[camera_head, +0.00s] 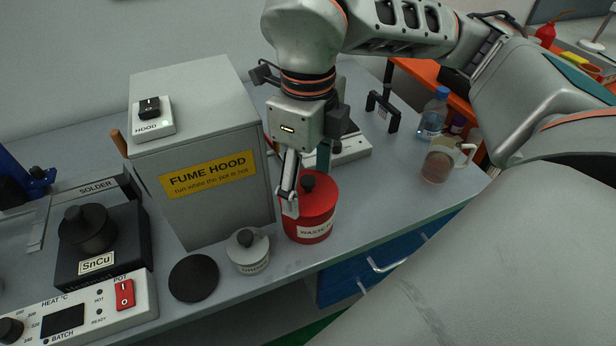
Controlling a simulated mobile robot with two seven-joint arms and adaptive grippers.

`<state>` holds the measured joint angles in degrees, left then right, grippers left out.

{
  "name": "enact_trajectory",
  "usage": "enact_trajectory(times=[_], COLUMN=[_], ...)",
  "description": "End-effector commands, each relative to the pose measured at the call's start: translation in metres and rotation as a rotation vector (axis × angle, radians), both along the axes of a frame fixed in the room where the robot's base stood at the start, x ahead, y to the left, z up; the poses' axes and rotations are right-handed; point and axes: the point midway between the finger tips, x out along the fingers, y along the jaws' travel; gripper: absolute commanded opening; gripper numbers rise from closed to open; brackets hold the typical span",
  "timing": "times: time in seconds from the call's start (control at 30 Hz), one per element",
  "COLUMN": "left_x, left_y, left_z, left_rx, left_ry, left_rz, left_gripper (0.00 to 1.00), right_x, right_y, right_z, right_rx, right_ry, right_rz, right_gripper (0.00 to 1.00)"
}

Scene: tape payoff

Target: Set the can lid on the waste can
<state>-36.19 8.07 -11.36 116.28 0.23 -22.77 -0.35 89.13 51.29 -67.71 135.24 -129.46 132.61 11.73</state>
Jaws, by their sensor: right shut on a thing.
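The waste can (309,232) is a red cylinder with a white label, standing near the front edge of the bench. The red can lid (318,197), with a black knob, is at the top of the can and lined up with it. Whether it rests fully on the rim or sits just above it, I cannot tell. My right gripper (306,183) reaches down from above with its fingers on either side of the knob, shut on the can lid. The near finger hides part of the lid and the can's left side. My left gripper is not in view.
The fume hood box (205,195) stands close to the left of the can. A small white lidded pot (248,257) and a flat black disc (194,278) lie in front of it. A jug (438,165) and a bottle (432,118) stand right. Bench right of the can is clear.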

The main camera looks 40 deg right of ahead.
Motion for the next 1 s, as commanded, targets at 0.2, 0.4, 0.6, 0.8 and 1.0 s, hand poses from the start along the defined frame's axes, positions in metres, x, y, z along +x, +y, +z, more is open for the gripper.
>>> enact_trajectory(times=[0.2, 0.4, 0.6, 0.8, 1.0], left_x=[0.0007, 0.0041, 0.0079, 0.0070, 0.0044], left_y=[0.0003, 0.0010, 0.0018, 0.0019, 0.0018], left_z=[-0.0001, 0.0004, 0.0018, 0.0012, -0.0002], left_rx=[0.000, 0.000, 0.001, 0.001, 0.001], left_ry=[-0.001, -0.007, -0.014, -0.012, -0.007], left_rz=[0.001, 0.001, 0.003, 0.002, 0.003], left_gripper=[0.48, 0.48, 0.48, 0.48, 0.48], right_x=[0.0000, 0.0000, 0.0000, 0.0000, 0.0000], right_y=[0.0000, -0.0001, -0.0001, -0.0001, -0.0001], right_z=[-0.0004, -0.0025, -0.0047, -0.0055, -0.0055], right_rx=[0.000, 0.000, 0.000, 0.000, 0.000], right_ry=[0.000, 0.000, 0.000, 0.000, 0.000], right_rz=[0.000, 0.000, -0.001, -0.001, -0.001], right_gripper=[0.43, 0.43, 0.43, 0.86, 0.87])
